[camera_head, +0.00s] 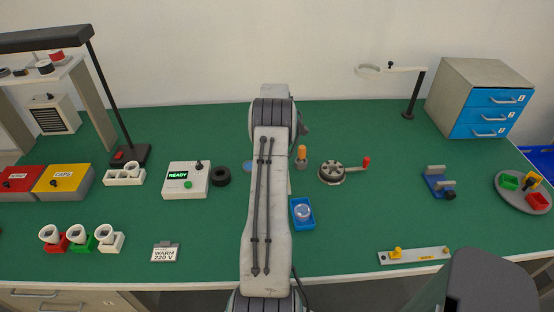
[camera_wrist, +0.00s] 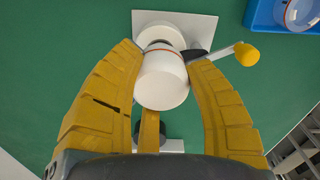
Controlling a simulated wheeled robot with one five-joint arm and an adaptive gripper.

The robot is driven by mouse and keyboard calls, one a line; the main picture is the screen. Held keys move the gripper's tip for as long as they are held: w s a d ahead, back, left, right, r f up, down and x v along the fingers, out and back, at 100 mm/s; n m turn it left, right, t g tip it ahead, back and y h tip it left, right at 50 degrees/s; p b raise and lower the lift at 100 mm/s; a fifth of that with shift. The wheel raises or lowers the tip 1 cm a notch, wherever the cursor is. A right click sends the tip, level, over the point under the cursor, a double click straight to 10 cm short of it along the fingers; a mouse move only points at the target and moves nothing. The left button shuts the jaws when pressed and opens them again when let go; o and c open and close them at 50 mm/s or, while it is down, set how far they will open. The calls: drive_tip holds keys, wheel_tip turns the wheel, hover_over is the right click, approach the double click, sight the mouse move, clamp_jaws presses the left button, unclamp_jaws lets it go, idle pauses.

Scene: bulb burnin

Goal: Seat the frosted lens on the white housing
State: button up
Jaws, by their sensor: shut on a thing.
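My gripper (camera_wrist: 164,82) has its yellow fingers shut on the sides of a white cylindrical piece (camera_wrist: 163,84). This piece looks like the white housing, though I cannot be sure. Its flat round end faces the wrist camera. Behind it are a white plate (camera_wrist: 200,27) and a lever with a yellow knob (camera_wrist: 246,54); whether the piece touches them I cannot tell. A round translucent piece (camera_head: 303,211), perhaps the frosted lens, lies in a blue tray (camera_head: 302,226). It also shows in the wrist view (camera_wrist: 300,12). In the head view my arm hides the gripper.
Right of my arm stand an orange-handled thing (camera_head: 301,152) and a round fixture with a red-knobbed crank (camera_head: 338,173). A READY box (camera_head: 186,180) and a black ring (camera_head: 221,177) stand left. Coloured sockets (camera_head: 82,239) stand front left.

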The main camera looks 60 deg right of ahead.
drive_tip(key=shift+f, duration=0.2)
drive_tip(key=o, duration=0.8)
drive_tip(key=shift+r, duration=0.1)
wheel_tip(320, 180, up, 12)
drive_tip(key=shift+f, duration=0.1)
idle(0.4)
idle(0.7)
